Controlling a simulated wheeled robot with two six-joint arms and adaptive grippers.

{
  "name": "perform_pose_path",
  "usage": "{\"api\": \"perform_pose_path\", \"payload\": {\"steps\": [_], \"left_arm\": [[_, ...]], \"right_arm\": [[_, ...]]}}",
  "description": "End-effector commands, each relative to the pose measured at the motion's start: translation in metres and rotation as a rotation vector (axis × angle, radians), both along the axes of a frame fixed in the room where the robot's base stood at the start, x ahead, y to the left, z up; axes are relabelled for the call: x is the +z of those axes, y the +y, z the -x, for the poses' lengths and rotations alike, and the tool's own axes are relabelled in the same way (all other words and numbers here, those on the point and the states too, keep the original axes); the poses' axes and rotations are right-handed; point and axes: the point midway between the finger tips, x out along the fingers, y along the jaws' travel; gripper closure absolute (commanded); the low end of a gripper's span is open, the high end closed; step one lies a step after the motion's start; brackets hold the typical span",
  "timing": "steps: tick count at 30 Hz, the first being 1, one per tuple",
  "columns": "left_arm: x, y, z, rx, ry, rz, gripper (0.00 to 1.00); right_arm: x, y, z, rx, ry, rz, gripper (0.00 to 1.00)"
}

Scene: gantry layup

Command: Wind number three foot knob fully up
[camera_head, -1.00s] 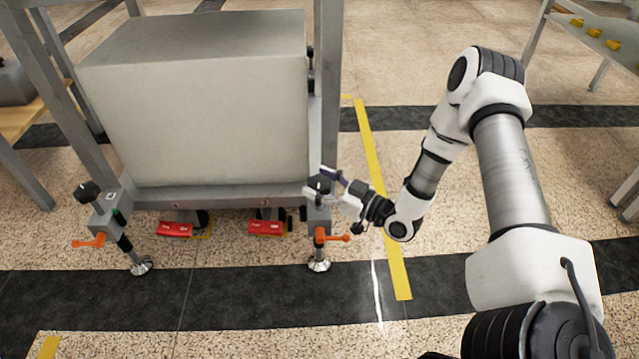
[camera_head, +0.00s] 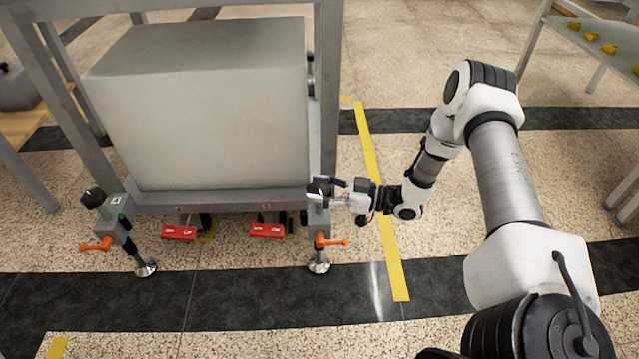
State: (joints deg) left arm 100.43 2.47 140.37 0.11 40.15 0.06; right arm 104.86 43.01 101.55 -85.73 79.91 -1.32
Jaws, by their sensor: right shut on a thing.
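A black knob (camera_head: 318,189) sits on top of the near right foot post of the grey gantry frame. I cannot read a number on it. My right gripper (camera_head: 322,192) reaches in from the right and is shut on this knob, its fingers partly hiding it. Below, the post carries an orange lever (camera_head: 331,241) and ends in a round metal foot (camera_head: 319,267) at the floor. A second black knob (camera_head: 93,198) tops the near left foot post, with its own orange lever (camera_head: 97,244) and foot (camera_head: 146,269). My left gripper is out of view.
A large grey block (camera_head: 205,110) stands inside the frame. Two red caster pedals (camera_head: 179,233) sit under the lower rail. A yellow floor line (camera_head: 385,215) runs right of the frame. A shelf with yellow pieces (camera_head: 590,37) is at upper right.

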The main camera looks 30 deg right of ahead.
Motion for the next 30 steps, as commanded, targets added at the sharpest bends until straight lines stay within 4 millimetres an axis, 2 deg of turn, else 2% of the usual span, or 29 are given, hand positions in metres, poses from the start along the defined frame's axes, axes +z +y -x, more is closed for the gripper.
{"api": "perform_pose_path", "payload": {"steps": [6,15,22,30], "left_arm": [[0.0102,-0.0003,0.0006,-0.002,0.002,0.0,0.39],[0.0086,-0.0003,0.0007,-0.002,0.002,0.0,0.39],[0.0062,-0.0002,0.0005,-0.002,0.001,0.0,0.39],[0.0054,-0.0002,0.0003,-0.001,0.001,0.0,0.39]], "right_arm": [[0.0008,-0.0005,-0.0013,0.203,-0.001,0.004,0.79],[-0.0012,0.0001,-0.0013,0.443,0.0,0.002,0.79],[-0.0008,0.0003,-0.0009,0.553,0.0,0.0,0.79],[0.0,0.0001,-0.0007,0.598,-0.001,-0.002,0.79]]}}
